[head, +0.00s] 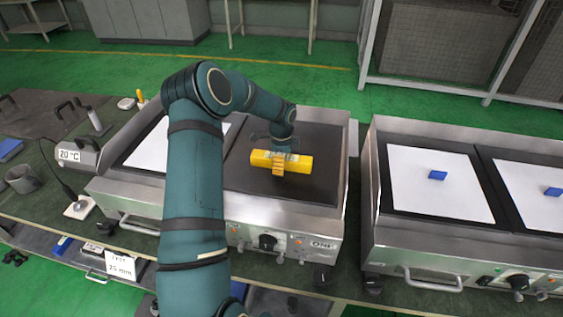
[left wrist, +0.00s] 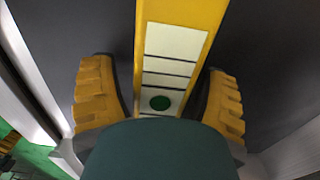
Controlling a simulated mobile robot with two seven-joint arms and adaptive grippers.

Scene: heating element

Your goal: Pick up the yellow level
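The yellow level (head: 301,164) lies on the dark plate of the middle heating unit in the head view. In the left wrist view the level (left wrist: 178,52) runs down between the fingers, showing a white panel with dark lines and a green dot. My left gripper (head: 280,165) is over the middle of the level, coming from above. In the left wrist view its orange-padded fingers (left wrist: 162,103) are apart, one on each side of the level, with small gaps visible. The level's lower end is hidden behind the dark green part of my gripper. My right gripper is in neither view.
The middle heating unit (head: 292,228) has a raised metal rim around its plates. A second heating unit (head: 420,245) stands to the right, with blue blocks (head: 438,175) on white sheets. A 20 °C display (head: 70,155) and several tools stand at the left.

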